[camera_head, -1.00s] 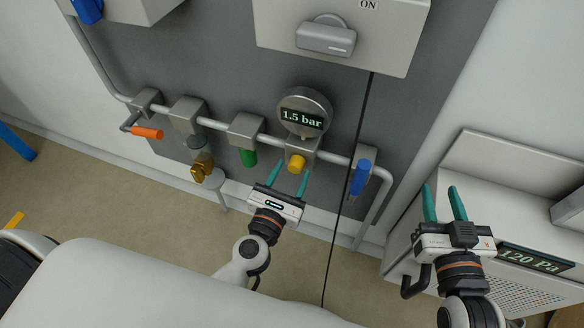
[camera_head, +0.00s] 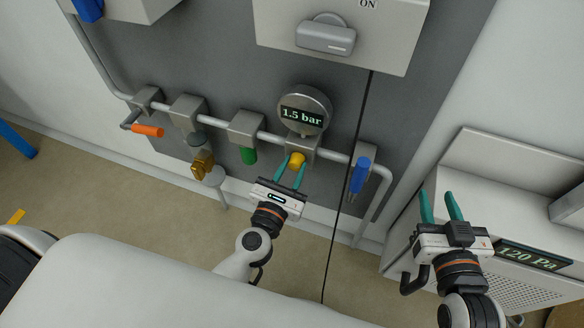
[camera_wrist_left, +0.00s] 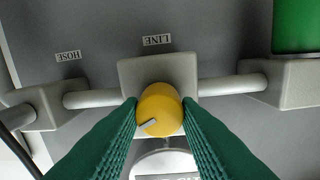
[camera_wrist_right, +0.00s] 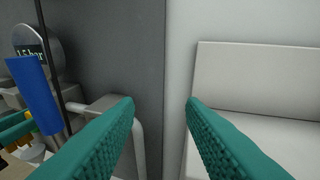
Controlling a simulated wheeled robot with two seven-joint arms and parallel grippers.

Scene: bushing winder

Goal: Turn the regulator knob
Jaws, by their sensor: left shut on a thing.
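The yellow regulator knob (camera_head: 297,159) sits on a grey block under a round gauge (camera_head: 304,111) that reads 1.5 bar. My left gripper (camera_head: 290,172) is shut on the knob, with one green finger on each side. In the left wrist view the knob (camera_wrist_left: 159,110) lies between the two fingertips (camera_wrist_left: 160,112), and a small grey mark shows on its face. The block carries a LINE label above it in that view. My right gripper (camera_head: 440,205) is open and empty near the grey cabinet on the right.
Along the pipe are an orange handle (camera_head: 147,130), a brass fitting (camera_head: 202,165), a green knob (camera_head: 249,155) and a blue handle (camera_head: 360,176). A thin black cable hangs right of the knob. The cabinet display (camera_head: 533,256) reads 120 Pa.

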